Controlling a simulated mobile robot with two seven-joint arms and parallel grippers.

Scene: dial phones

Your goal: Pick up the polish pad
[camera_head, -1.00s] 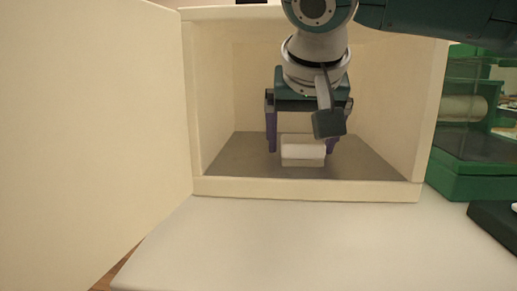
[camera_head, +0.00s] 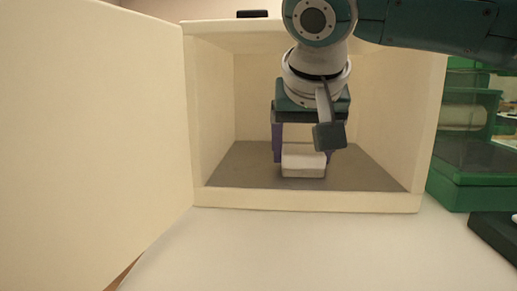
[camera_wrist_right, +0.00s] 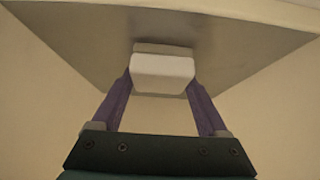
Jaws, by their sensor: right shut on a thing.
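The polish pad is a small white block (camera_head: 303,163) with a slightly darker lower part, low inside the open cream box, over its grey floor. My right gripper (camera_head: 303,156) reaches in from above, its purple fingers on the left and right sides of the pad. In the right wrist view the pad (camera_wrist_right: 162,72) sits between the tips of both fingers, and the gripper is shut on it. I cannot tell whether the pad touches the floor. My left gripper is not in view.
The cream box (camera_head: 305,200) has side walls, a top and a low front lip around the gripper. Its door (camera_head: 95,130) stands open at the left. A white surface (camera_head: 310,250) in front is clear. A green case (camera_head: 475,185) stands at the right.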

